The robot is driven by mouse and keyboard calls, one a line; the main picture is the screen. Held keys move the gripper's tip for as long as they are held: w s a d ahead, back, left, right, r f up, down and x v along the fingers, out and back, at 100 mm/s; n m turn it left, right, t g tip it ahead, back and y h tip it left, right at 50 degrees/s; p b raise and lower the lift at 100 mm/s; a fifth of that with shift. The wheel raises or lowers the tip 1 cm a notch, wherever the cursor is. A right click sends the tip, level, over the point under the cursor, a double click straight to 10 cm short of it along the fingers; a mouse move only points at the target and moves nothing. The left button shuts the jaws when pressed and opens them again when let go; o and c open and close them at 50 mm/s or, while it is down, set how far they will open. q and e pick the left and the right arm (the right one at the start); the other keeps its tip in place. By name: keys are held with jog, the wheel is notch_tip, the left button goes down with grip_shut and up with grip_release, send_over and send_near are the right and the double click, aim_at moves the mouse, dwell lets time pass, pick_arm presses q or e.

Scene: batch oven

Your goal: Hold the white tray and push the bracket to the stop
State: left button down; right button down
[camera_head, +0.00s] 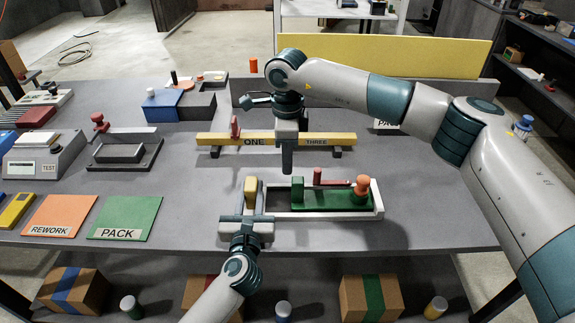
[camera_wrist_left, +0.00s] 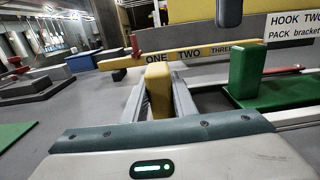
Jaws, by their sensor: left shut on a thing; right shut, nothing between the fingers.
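The white tray (camera_head: 379,208) lies on the grey table in front of the yellow rail. A green bracket-like piece (camera_head: 335,199) with an upright green block (camera_head: 297,190) at its left end lies in it; the block also shows in the left wrist view (camera_wrist_left: 246,74). A red bar (camera_head: 318,177) and an orange-red knob (camera_head: 362,184) are at its back and right. My left gripper (camera_head: 249,208) is shut on a yellow block (camera_wrist_left: 158,90) at the tray's left end. My right gripper (camera_head: 287,170) points down, shut and empty, close to the green block. I cannot tell whether they touch.
A yellow rail (camera_head: 217,139) marked ONE and THREE stands behind the tray. An orange REWORK mat (camera_head: 60,213) and a green PACK mat (camera_head: 126,216) lie at the left. The table right of the tray is clear.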

pick_arm(q)
jog(key=shift+f, duration=0.15)
jog(key=c, duration=1.4)
grip_release()
jog(key=shift+o, duration=0.2)
jog(key=shift+s, duration=0.1)
jog(key=s, duration=1.1)
jog(key=shift+s, duration=0.4)
jog(key=shift+s, duration=0.1)
